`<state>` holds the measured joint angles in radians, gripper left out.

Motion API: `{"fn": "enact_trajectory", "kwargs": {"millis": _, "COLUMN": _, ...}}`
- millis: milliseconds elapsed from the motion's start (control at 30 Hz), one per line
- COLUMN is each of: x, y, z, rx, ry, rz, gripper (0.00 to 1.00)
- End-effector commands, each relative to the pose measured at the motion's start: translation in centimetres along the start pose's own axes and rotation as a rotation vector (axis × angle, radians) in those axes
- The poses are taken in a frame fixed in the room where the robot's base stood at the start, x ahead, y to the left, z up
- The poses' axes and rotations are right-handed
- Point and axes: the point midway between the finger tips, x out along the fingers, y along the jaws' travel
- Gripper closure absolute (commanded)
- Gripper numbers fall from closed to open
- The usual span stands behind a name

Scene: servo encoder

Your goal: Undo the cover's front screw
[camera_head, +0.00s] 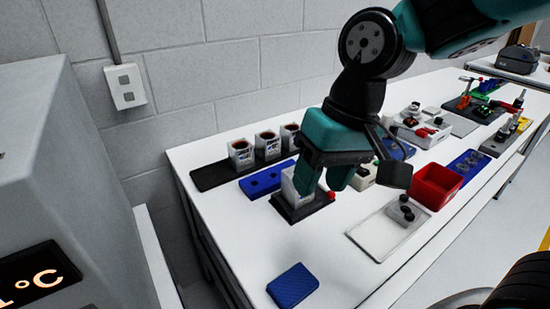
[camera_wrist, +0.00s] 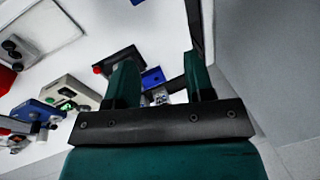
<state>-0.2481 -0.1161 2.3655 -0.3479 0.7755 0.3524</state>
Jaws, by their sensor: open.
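My gripper (camera_head: 320,186) is open, fingers down, at a black fixture (camera_head: 301,211) with a red knob (camera_head: 331,196). A white and grey unit (camera_head: 292,190) stands upright in this fixture, partly hidden behind the left finger. In the wrist view my gripper (camera_wrist: 160,62) has its two green fingers apart, with a small silvery part (camera_wrist: 160,96) low between them. The fixture's red knob (camera_wrist: 97,70) shows left of the fingers there. I cannot make out the cover or its front screw in either view, nor tell whether a finger touches the unit.
A black rack (camera_head: 212,177) with three dark-topped units and a blue holed plate (camera_head: 257,185) lie behind left. A beige device (camera_head: 365,178), a red bin (camera_head: 436,187) and a white tray (camera_head: 372,240) stand to the right. The front tabletop is clear around a blue pad (camera_head: 292,285).

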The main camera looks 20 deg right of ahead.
Motion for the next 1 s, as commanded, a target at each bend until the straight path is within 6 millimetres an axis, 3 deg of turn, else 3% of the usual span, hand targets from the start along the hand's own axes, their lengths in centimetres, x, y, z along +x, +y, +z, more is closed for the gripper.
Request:
{"fn": "enact_trajectory", "kwargs": {"millis": 33, "x": -2.5, "y": 0.2, "z": -3.1, "rx": 0.163, "ry": -0.006, "rz": 0.039, "gripper": 0.52}}
{"fn": "enact_trajectory", "kwargs": {"millis": 200, "x": -4.6, "y": 2.6, "z": -11.5, "rx": 0.728, "ry": 0.028, "rz": 0.166, "gripper": 0.52}}
{"fn": "enact_trajectory", "kwargs": {"millis": 300, "x": -4.9, "y": 3.8, "z": -14.7, "rx": 0.977, "ry": 0.060, "rz": 0.218, "gripper": 0.52}}
{"fn": "enact_trajectory", "kwargs": {"millis": 400, "x": -4.7, "y": 4.7, "z": -16.5, "rx": 1.133, "ry": 0.086, "rz": 0.247, "gripper": 0.52}}
{"fn": "enact_trajectory", "kwargs": {"millis": 667, "x": -2.0, "y": 5.9, "z": -17.0, "rx": 1.212, "ry": 0.096, "rz": 0.264, "gripper": 0.52}}
{"fn": "enact_trajectory", "kwargs": {"millis": 1000, "x": 5.4, "y": 7.8, "z": -16.4, "rx": 1.210, "ry": 0.094, "rz": 0.264, "gripper": 0.52}}
